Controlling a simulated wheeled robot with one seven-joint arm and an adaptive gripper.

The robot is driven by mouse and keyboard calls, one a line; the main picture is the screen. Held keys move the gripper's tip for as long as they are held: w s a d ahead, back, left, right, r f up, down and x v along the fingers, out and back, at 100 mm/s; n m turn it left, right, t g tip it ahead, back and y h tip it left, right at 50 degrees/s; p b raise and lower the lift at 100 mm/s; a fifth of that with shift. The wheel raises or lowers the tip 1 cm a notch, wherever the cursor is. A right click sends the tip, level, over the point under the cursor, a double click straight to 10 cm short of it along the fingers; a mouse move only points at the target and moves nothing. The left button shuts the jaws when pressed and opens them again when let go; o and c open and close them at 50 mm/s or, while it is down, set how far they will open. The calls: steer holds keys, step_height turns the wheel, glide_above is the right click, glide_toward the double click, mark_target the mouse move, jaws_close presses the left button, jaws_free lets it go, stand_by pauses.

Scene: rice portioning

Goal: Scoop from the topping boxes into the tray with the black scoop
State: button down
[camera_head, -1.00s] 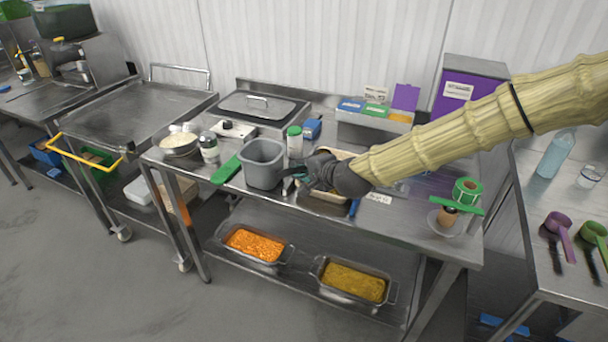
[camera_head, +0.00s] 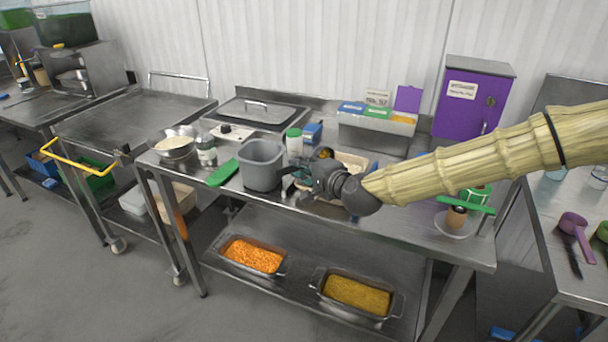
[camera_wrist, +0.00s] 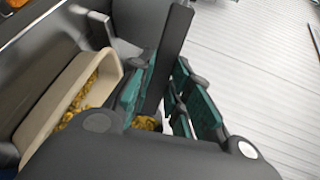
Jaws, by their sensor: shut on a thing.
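My gripper (camera_head: 298,172) is over the middle of the worktable, right of the grey bin (camera_head: 262,165). In the wrist view its teal fingers (camera_wrist: 160,95) are shut on the dark handle of the black scoop (camera_wrist: 172,50). A small dark shape with orange-yellow bits (camera_head: 323,153) shows above the gripper, probably the scoop's bowl. The beige tray (camera_head: 366,162) is partly hidden behind my gripper; in the wrist view its wall (camera_wrist: 50,108) encloses yellow-brown bits. More such bits show beneath the fingers. The orange topping box (camera_head: 235,267) and yellow topping box (camera_head: 340,306) are on the lower shelf.
A metal bowl of white grains (camera_head: 173,146), a shaker (camera_head: 206,152) and a green-lidded bottle (camera_head: 294,142) stand around the bin. A purple cabinet (camera_head: 470,97) is behind my arm. A green tape stand (camera_head: 470,205) is at the right table end.

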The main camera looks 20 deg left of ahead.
steer(key=shift+s+d+f+t+y+b, duration=0.1)
steer(key=shift+f+t+y+b, duration=0.25)
steer(key=shift+b, duration=1.35)
steer(key=shift+s+d+t+y+b, duration=0.1)
steer(key=shift+t+y+b, duration=0.3)
steer(key=shift+b, duration=1.3)
steer(key=y+b, duration=0.1)
steer(key=b, duration=0.3)
steer(key=shift+d+t, duration=0.15)
steer(key=shift+t, duration=0.2)
steer(key=shift+s+r+y+b, duration=0.1)
steer(key=shift+y+b, duration=0.35)
steer(key=shift+b, duration=0.4)
steer(key=shift+r, duration=0.15)
steer(key=shift+h, duration=0.3)
step_height(320, 180, up, 6)
steer(key=p, duration=0.5)
steer(key=shift+f, duration=0.2)
steer(key=g+h+p, duration=0.1)
steer(key=h+p, duration=0.1)
steer(key=p, duration=0.5)
steer(key=g+h+p, duration=0.1)
steer(key=h+p, duration=0.1)
steer(key=p, duration=0.6)
steer(key=shift+r+g, duration=0.4)
